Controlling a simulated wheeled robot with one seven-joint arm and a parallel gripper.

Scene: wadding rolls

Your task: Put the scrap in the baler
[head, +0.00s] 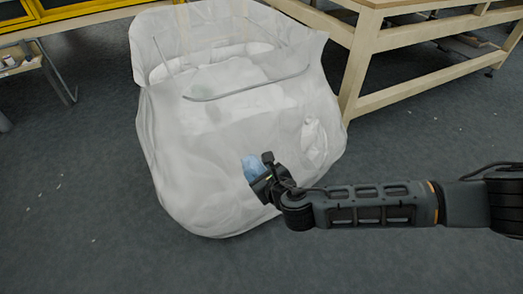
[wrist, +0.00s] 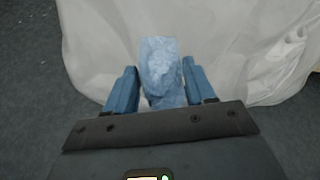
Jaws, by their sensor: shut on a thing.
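My gripper (head: 262,178) is at the front of a large translucent white bag, and in the wrist view its two blue fingers (wrist: 163,88) flank a crumpled light-blue scrap (wrist: 160,68). The gripper is shut on the scrap, which also shows as a small blue piece (head: 251,166) in the head view. The scrap is in front of the bag's lower front wall (head: 205,170); I cannot tell whether it touches it. The bag's wide top is open, with pale wadding (head: 240,75) inside. No baler that I can clearly identify shows.
A bent grey metal bar (head: 245,85) crosses the bag's front opening. A wooden bench frame (head: 400,97) stands behind and to the right. A yellow-edged shelf unit (head: 70,12) is at the back left. Grey floor (head: 70,190) with small white flecks is open at left and front.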

